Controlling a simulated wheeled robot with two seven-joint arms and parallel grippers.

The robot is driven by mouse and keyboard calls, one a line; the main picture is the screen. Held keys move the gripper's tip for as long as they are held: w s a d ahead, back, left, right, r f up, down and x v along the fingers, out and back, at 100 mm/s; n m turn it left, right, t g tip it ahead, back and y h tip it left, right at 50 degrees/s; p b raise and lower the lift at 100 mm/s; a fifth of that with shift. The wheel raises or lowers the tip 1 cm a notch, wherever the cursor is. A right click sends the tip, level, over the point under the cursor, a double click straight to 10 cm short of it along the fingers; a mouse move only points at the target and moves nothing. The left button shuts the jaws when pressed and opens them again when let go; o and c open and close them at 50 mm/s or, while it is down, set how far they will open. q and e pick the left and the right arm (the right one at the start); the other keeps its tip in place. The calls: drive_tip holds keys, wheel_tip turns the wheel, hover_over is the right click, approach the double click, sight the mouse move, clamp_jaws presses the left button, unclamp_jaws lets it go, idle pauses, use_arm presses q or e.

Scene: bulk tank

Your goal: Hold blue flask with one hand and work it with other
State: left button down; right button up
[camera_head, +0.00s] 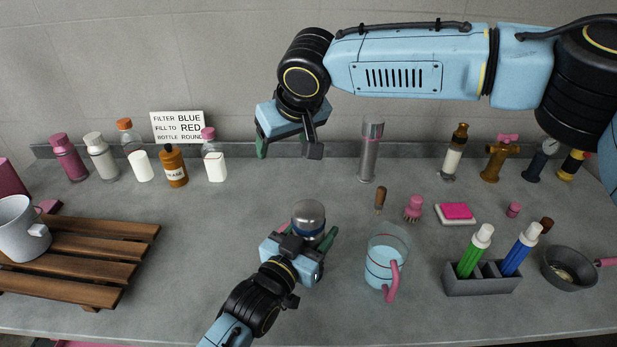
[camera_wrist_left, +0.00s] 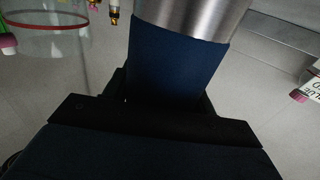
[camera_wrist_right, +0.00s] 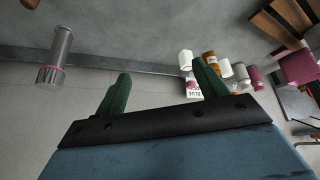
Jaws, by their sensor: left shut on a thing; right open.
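The blue flask (camera_head: 308,220) has a silver metal top and stands upright near the middle of the counter in the head view. My left gripper (camera_head: 308,240) is shut around its blue body. In the left wrist view the dark blue body (camera_wrist_left: 175,60) sits between the fingers under the metal top (camera_wrist_left: 195,14). I cannot tell whether its base touches the counter. My right gripper (camera_head: 288,148) is open and empty, above and behind the flask near the back wall. In the right wrist view its two green fingers (camera_wrist_right: 160,92) are apart with nothing between them.
A clear jug (camera_head: 385,262) with a pink handle stands right of the flask. A grey flask (camera_head: 370,155) stands behind. A grey holder (camera_head: 482,279) with markers and a pan (camera_head: 568,268) are at right. A wooden rack (camera_head: 90,245) bears a mug (camera_head: 20,230) at left. Several bottles line the back left.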

sight(309, 209)
drive_tip(key=s+d+g+h, duration=0.1)
drive_tip(key=s, duration=0.1)
drive_tip(key=s+d+f+m+g+h, duration=0.1)
drive_tip(key=s+g, duration=0.1)
drive_tip(key=s, duration=0.1)
drive_tip(key=s+d+f+g, duration=0.1)
drive_tip(key=s+d+g, duration=0.1)
drive_tip(key=s, duration=0.1)
drive_tip(key=shift+s+d+f+m+h, duration=0.1)
drive_tip(key=shift+f+m+h, duration=0.1)
drive_tip(key=shift+m+h, duration=0.2)
drive_tip(key=shift+s+f, duration=0.15)
drive_tip(key=shift+f, duration=0.05)
wheel_tip(309, 209, down, 8)
drive_tip(key=shift+r, duration=0.2)
drive_tip(key=c, duration=1)
drive_tip(key=o, duration=1.1)
drive_tip(key=shift+r, duration=2.35)
